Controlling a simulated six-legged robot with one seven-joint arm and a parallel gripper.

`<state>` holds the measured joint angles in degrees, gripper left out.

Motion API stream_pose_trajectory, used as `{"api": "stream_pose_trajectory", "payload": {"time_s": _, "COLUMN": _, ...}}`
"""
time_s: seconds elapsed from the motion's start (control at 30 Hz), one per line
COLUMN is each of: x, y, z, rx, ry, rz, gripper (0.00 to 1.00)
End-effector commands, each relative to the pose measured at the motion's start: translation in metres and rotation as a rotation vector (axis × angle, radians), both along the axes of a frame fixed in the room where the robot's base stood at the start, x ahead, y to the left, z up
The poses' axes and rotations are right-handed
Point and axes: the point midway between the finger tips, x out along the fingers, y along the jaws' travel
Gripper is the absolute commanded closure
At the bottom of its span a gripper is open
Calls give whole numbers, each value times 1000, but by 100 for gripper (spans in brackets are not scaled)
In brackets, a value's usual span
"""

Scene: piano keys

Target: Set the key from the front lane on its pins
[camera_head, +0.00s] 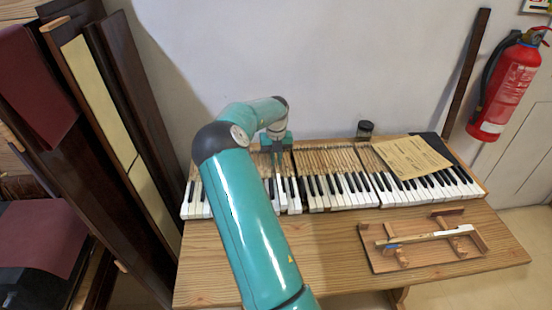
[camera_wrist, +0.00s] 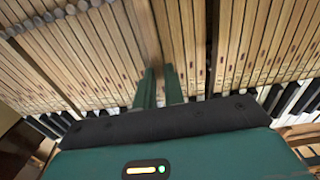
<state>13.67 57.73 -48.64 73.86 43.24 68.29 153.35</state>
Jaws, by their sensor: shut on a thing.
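My gripper (camera_head: 275,155) is over the left part of the keyboard, shut on a wooden key. In the wrist view its two green fingers (camera_wrist: 160,78) pinch the pale wooden key (camera_wrist: 145,35) among the row of key sticks. The held key lies lengthwise with its neighbours; I cannot tell whether it sits down on its pins. Its front end is hidden by the gripper body in the wrist view. The pins are not clearly visible. Another key (camera_head: 430,236) with a blue mark lies across the wooden rack (camera_head: 385,266) on the bench.
The keyboard (camera_head: 335,200) runs along the bench (camera_head: 235,270). A paper sheet (camera_head: 412,157) covers part of its right side. A dark jar (camera_head: 365,129) stands behind it. Dark panels lean at the left. A fire extinguisher (camera_head: 507,85) hangs at the right.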

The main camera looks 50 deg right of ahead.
Motion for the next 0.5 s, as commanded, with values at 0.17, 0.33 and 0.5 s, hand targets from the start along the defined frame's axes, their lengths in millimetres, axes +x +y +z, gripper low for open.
{"api": "stream_pose_trajectory", "payload": {"time_s": 0.17, "x": 0, "y": 0, "z": -3, "rx": 0, "ry": 0, "rz": 0, "gripper": 100}}
{"api": "stream_pose_trajectory", "payload": {"time_s": 0.33, "x": 0, "y": 0, "z": -5, "rx": 0, "ry": 0, "rz": 0, "gripper": 100}}
{"api": "stream_pose_trajectory", "payload": {"time_s": 0.5, "x": 0, "y": 0, "z": -7, "rx": 0, "ry": 0, "rz": 0, "gripper": 100}}
